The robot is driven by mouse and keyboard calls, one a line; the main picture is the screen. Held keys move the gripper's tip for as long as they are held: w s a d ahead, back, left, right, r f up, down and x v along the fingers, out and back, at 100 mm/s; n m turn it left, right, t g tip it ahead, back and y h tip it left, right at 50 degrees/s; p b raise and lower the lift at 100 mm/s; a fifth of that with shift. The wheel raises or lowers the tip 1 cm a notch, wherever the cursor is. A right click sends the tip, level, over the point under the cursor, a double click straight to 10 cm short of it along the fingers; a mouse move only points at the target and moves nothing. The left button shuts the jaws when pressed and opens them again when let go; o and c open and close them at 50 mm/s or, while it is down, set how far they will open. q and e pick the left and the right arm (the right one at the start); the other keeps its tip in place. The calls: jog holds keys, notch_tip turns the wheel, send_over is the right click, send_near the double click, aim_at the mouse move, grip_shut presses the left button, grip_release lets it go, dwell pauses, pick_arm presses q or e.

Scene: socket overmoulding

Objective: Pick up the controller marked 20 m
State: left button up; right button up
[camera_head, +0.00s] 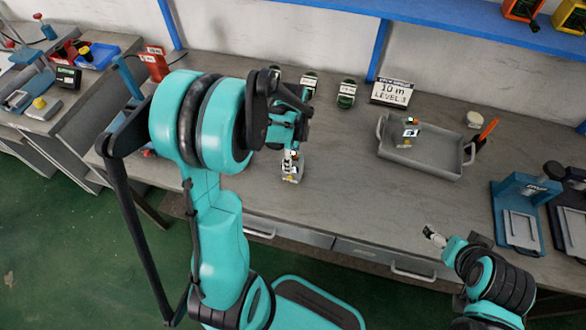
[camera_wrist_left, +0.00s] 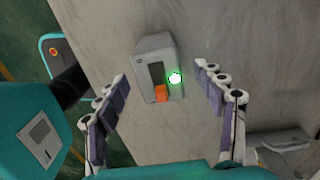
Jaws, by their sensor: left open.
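A grey box-shaped device (camera_wrist_left: 151,55) with a dark slot, an orange button and a glowing green-white light lies on the bench in the left wrist view. No 20 m marking can be read on it. My left gripper (camera_wrist_left: 160,76) is open, with one finger on each side of the device and gaps between. In the head view my left gripper (camera_head: 290,155) points down over the device (camera_head: 291,174), partly hiding it. Dark green units with white labels (camera_head: 308,82) (camera_head: 347,94) stand at the back; their text is too small to read. My right gripper (camera_head: 434,236) is at the bench's front edge.
A grey tray (camera_head: 428,166) holds a small labelled item (camera_head: 411,132). Blue fixtures (camera_head: 516,205) stand at right. The bench middle is clear.

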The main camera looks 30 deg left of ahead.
pick_arm(q)
notch_tip(320, 180, down, 2)
jog(key=shift+f, duration=0.25)
jog(key=shift+r, duration=0.1)
jog(key=c, duration=1.3)
jog(key=shift+r, duration=0.1)
jog(key=shift+c, duration=0.2)
